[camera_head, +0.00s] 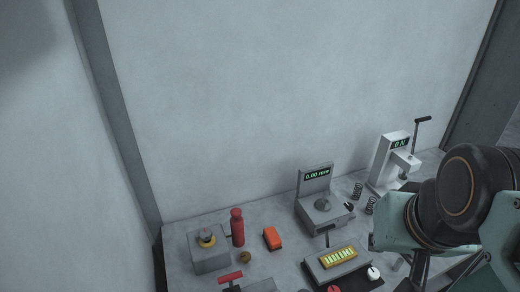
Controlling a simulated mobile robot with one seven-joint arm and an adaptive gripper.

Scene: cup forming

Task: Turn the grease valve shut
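A red handle (230,278) shows at the bottom edge of the view, at the front left of the bench, beside a grey block that the frame cuts off. It looks like the grease valve's lever, but its body and its open or shut position cannot be made out. My arm comes in from the right. The dark linkage of my gripper (428,272) shows at the lower right, well to the right of the red handle and apart from it. Its fingertips are cut off or hidden, so I cannot tell its opening.
A grey bench (185,272) holds a box with a round top (207,239), a red bottle (237,227), an orange block (272,238), a gauge reading 0.00 mm (317,177), a force stand (392,160), springs (357,190) and a yellow-display panel (338,257). Walls stand left and behind.

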